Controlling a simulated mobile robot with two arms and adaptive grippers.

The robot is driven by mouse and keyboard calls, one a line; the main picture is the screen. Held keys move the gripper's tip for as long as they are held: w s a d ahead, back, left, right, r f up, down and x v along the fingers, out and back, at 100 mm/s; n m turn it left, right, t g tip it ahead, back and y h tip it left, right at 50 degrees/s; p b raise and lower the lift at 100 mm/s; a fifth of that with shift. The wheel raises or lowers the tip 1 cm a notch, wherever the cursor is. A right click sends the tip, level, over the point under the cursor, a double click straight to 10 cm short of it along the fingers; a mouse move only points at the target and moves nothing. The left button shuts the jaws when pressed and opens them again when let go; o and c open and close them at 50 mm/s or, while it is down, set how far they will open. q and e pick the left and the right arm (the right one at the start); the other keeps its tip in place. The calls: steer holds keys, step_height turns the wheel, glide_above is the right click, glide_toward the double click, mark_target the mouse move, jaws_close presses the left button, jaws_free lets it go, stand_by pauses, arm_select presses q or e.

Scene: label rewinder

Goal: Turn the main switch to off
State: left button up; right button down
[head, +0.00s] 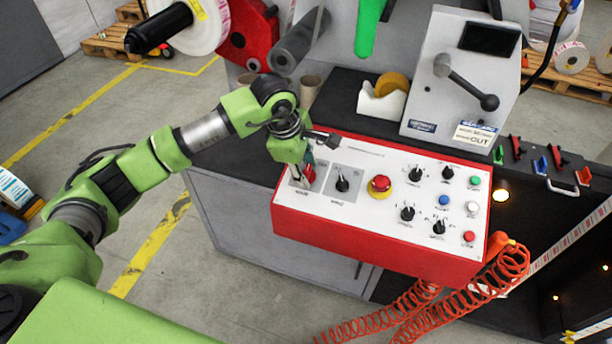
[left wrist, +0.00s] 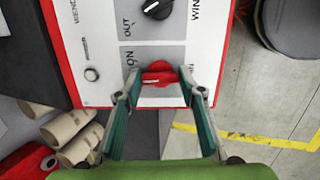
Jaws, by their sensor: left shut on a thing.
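The main switch is a red knob (left wrist: 157,74) on a grey plate at the end of the white control panel (head: 350,210). Lettering that reads ON shows beside it in the left wrist view. My left gripper (head: 303,174) reaches down over the left end of the panel. In the left wrist view its two teal-padded fingers (left wrist: 160,90) stand on either side of the knob and are shut on it. In the head view the gripper mostly hides the knob. My right gripper is not in view.
A black selector knob (head: 342,184) is just right of the gripper, then a red emergency stop (head: 380,184) on yellow. Several more knobs and buttons fill the panel's right. Cardboard cores (left wrist: 68,127) stand close behind. A coiled orange hose (head: 480,285) hangs at the right.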

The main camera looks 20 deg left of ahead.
arm_select(q)
steer(key=n+b, duration=0.3)
steer(key=shift+f+n, duration=0.15)
steer(key=shift+n, duration=0.25)
steer(key=shift+n+t+b, duration=0.3)
steer(key=shift+n+b, duration=0.25)
steer(key=shift+n, duration=0.15)
steer(key=o, duration=1.1)
steer(key=v, duration=1.2)
steer(key=shift+s+d, duration=0.1)
